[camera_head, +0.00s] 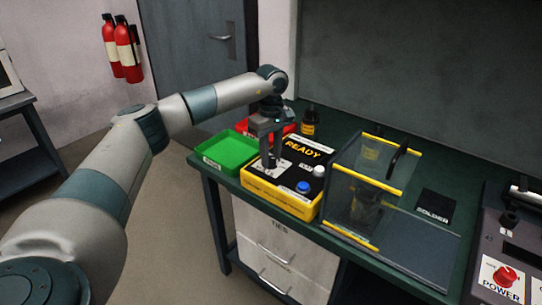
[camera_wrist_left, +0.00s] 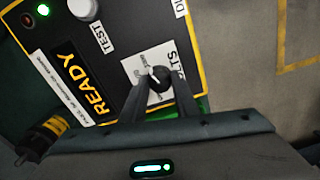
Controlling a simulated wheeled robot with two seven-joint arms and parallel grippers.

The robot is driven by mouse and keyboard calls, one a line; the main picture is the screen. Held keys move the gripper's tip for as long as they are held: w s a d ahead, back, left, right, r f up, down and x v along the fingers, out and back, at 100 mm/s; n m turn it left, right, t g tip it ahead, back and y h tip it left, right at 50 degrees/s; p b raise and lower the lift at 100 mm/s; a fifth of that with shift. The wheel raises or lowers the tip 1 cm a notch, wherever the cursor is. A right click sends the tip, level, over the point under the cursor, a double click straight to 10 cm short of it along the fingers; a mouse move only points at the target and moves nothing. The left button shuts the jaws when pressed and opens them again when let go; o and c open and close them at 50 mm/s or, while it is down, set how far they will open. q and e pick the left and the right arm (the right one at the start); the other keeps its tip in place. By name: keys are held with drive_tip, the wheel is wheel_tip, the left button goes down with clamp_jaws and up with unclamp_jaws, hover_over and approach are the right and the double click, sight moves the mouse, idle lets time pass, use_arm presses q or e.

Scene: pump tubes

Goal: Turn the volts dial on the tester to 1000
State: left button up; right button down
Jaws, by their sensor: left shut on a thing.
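The tester (camera_head: 279,202) is a yellow-edged box with a black and white top on the green bench, and its display reads READY. Its volts dial (camera_wrist_left: 158,76) is a dark knob with a white pointer line, on a white label patch. My left gripper (camera_head: 270,162) reaches down onto the tester from above. In the left wrist view its fingers (camera_wrist_left: 156,88) are shut on the knob, one on each side. The pointer slants to the upper left there; the scale numbers are partly hidden and too small to read. The right gripper is out of view.
A green tray (camera_head: 228,150) stands left of the tester, with a red tray behind. A dark bottle (camera_head: 309,122) stands behind it. A clear box with yellow edges (camera_head: 345,200) stands close on the right. A blue button (camera_head: 303,187) and white knob (camera_head: 319,171) are on the tester.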

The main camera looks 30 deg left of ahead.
sight(271, 158)
use_arm(q)
drive_tip(key=shift+r, duration=0.1)
drive_tip(key=o, duration=1.1)
drive_tip(key=shift+c, duration=0.2)
drive_tip(key=shift+r, duration=0.6)
wheel_tip(271, 158, up, 16)
drive_tip(key=b, duration=0.2)
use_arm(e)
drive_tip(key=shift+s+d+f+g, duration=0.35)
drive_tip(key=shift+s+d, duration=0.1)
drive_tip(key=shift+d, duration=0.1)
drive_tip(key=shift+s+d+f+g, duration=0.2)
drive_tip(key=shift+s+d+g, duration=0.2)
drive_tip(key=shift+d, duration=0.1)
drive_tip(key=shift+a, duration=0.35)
